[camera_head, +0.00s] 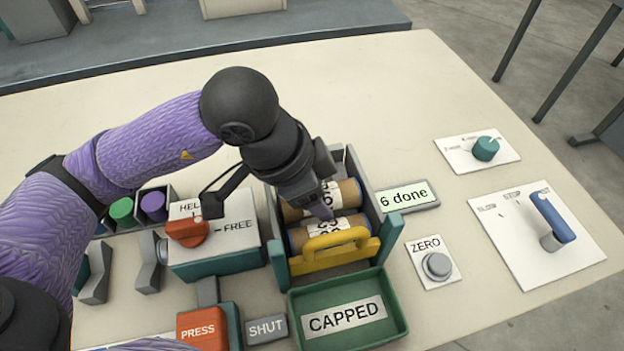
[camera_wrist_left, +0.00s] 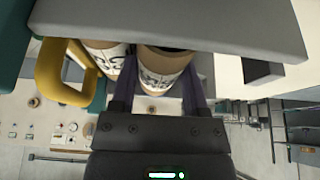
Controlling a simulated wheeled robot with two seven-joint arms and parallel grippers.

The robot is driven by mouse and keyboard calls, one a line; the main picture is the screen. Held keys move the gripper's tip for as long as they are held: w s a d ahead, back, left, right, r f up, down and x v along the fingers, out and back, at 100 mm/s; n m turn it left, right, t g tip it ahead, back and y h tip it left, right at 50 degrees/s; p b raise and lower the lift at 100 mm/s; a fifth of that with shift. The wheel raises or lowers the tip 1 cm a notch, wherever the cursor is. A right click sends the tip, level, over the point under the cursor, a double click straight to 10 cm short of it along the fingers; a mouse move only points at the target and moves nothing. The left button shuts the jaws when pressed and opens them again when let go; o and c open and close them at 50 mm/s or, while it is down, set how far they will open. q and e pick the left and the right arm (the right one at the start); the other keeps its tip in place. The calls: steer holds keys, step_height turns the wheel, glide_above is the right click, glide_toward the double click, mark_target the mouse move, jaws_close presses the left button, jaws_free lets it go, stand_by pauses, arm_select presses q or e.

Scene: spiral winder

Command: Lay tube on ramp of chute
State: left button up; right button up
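The chute (camera_head: 272,235) is a grey and teal channel in the middle of the table. Two brown tubes with white printed labels lie side by side across its ramp, a far tube (camera_head: 347,191) and a near tube (camera_head: 351,222) beside the yellow gate (camera_head: 335,255). My left gripper (camera_head: 322,205) reaches down into the chute from above. In the left wrist view its two fingers stand on either side of one tube (camera_wrist_left: 165,68) and appear to touch it. The other tube (camera_wrist_left: 103,57) lies beside it, towards the yellow gate (camera_wrist_left: 62,75). My right gripper is out of view.
A green CAPPED tray (camera_head: 398,312) stands in front of the chute. A box with a red knob (camera_head: 187,230) and a PRESS button (camera_head: 202,328) are left. A "6 done" display (camera_head: 407,196), ZERO button (camera_head: 437,266) and blue-handled lever (camera_head: 553,218) are right.

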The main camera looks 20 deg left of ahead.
arm_select(q)
steer(key=p+v, duration=0.2)
steer(key=v, duration=0.1)
steer(key=shift+w+d+r, duration=0.15)
steer(key=shift+d+r, duration=0.05)
steer(key=shift+d, duration=0.1)
steer(key=p+v, duration=0.2)
steer(key=v, duration=0.8)
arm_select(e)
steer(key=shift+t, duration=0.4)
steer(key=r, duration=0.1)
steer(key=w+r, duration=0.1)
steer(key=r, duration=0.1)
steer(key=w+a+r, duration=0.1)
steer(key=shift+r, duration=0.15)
arm_select(q)
steer(key=shift+a, duration=0.1)
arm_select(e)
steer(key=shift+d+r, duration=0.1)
